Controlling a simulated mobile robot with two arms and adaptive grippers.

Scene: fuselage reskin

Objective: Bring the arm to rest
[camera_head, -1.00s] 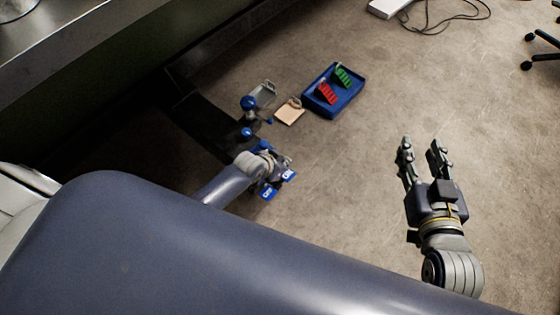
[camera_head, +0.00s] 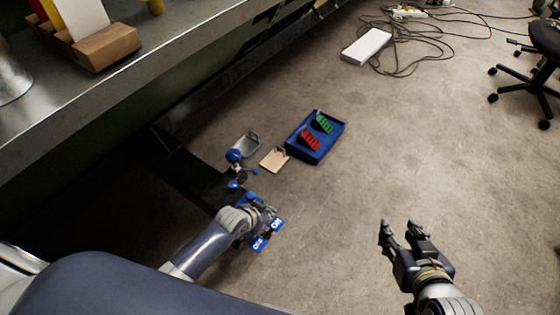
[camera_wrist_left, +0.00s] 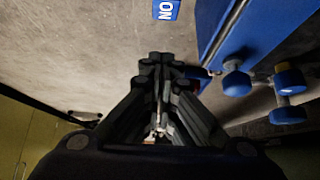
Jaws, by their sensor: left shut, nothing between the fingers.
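My left arm comes in from the left, and its gripper (camera_head: 266,218) is low beside the blue ON and OFF labels (camera_head: 276,223). In the left wrist view the fingers of this gripper (camera_wrist_left: 162,62) are together with nothing between them. The ON label (camera_wrist_left: 166,9) shows just past the fingertips, apart from them. My right gripper (camera_head: 403,228) is open and empty over bare floor at the lower right.
A blue tray (camera_head: 335,138) holds a red piece (camera_head: 309,139) and a green piece (camera_head: 322,122). Near it are a tan board (camera_head: 273,160) and blue-knobbed parts (camera_head: 234,156). A metal bench (camera_head: 150,65) runs along the upper left. A wheeled chair (camera_head: 540,75) and cables (camera_head: 415,50) are at upper right.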

